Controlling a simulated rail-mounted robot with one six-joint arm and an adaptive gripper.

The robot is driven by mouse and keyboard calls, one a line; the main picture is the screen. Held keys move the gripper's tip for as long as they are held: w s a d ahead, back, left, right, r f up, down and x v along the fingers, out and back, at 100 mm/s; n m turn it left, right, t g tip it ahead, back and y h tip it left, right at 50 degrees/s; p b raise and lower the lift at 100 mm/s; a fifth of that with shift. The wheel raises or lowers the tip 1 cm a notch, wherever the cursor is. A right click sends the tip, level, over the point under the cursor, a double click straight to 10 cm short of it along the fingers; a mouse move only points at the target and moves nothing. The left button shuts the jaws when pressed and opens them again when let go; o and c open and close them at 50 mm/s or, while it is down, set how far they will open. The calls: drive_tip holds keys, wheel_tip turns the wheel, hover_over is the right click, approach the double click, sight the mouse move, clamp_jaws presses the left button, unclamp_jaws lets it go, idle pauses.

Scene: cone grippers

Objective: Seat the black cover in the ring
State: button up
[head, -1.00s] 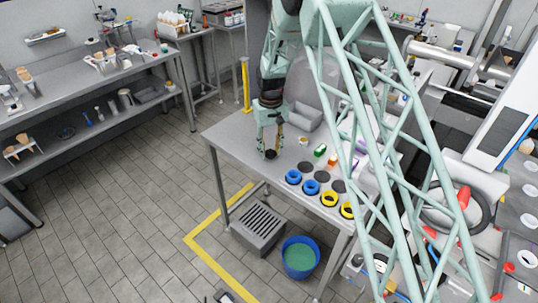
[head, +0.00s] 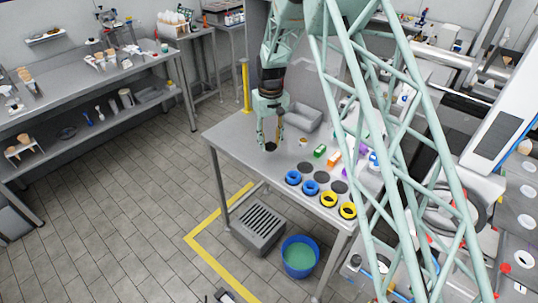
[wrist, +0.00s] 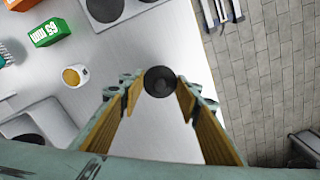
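The black cover (head: 270,147) is a small dark disc between the tips of my gripper (head: 270,141). In the wrist view the cover (wrist: 160,81) sits between the two wood-coloured finger pads of my gripper (wrist: 160,88), which meet its sides. It appears held above the table at its left part. Two blue rings (head: 293,177) (head: 310,188) and two yellow rings (head: 328,199) (head: 347,211) stand in a row along the table's front edge. Their centres look dark; I cannot tell what is inside them.
Dark flat discs (head: 305,167) lie behind the rings. A green box (head: 319,151), an orange box (head: 333,160), a small white cup (wrist: 75,75) and a grey tray (head: 305,116) stand on the table (head: 235,136). The table's left part is mostly clear.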

sight(271, 142)
drive_tip(key=shift+r+p, duration=0.5)
drive_tip(key=shift+r, duration=1.15)
idle(0.4)
drive_tip(key=s+d+m+b, duration=0.1)
drive_tip(key=s+d+b, duration=0.2)
drive_tip(key=d, duration=0.7)
drive_tip(key=s+d+r+m+b, duration=0.1)
drive_tip(key=s+d+b, duration=0.3)
drive_tip(key=d, duration=0.7)
drive_tip(key=s+d+r+m+b, duration=0.1)
drive_tip(key=s+d+m+b, duration=0.1)
drive_tip(key=s+d, duration=0.5)
drive_tip(key=d+b, duration=0.1)
drive_tip(key=d, duration=0.3)
drive_tip(key=shift+m+b, duration=0.3)
drive_tip(key=shift+a, duration=0.15)
